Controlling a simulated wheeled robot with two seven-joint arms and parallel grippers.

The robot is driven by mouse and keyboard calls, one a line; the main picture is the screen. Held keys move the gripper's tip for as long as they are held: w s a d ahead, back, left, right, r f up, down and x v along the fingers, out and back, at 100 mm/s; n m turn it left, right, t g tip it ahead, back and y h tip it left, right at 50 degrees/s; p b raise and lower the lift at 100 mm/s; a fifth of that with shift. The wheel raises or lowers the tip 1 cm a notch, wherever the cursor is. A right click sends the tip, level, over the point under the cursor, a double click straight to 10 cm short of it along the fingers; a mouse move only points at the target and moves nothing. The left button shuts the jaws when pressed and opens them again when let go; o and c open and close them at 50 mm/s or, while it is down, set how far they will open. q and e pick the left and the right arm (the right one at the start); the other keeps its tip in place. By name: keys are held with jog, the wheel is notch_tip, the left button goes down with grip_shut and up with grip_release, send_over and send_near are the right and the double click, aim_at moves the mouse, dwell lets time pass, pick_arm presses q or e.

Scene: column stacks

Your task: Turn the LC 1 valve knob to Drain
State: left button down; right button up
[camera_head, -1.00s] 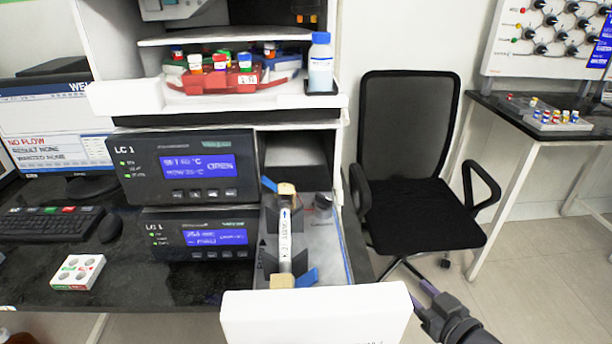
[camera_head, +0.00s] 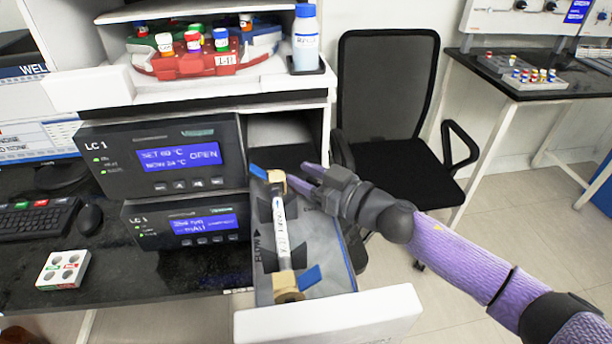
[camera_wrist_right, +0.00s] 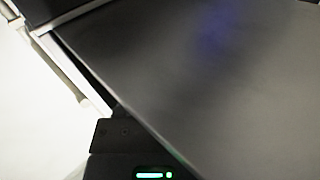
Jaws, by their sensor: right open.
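The open LC 1 drawer (camera_head: 330,318) sticks out to the right of the two LC 1 units. It holds a column (camera_head: 282,235) with tan end fittings and blue tabs. The dark round knob in the drawer's back right is now hidden behind my right gripper (camera_head: 298,176), so its setting cannot be read. My right gripper is open, its purple fingers pointing left over the back of the drawer. I cannot tell whether it touches the knob. My left gripper is out of view.
The upper LC 1 unit (camera_head: 170,158) reads OPEN; the lower LC 1 unit (camera_head: 190,222) has a blue screen. A shelf above carries a red vial rack (camera_head: 185,66) and a bottle (camera_head: 305,45). A black chair (camera_head: 390,110) stands behind my right arm.

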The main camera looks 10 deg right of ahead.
grip_shut()
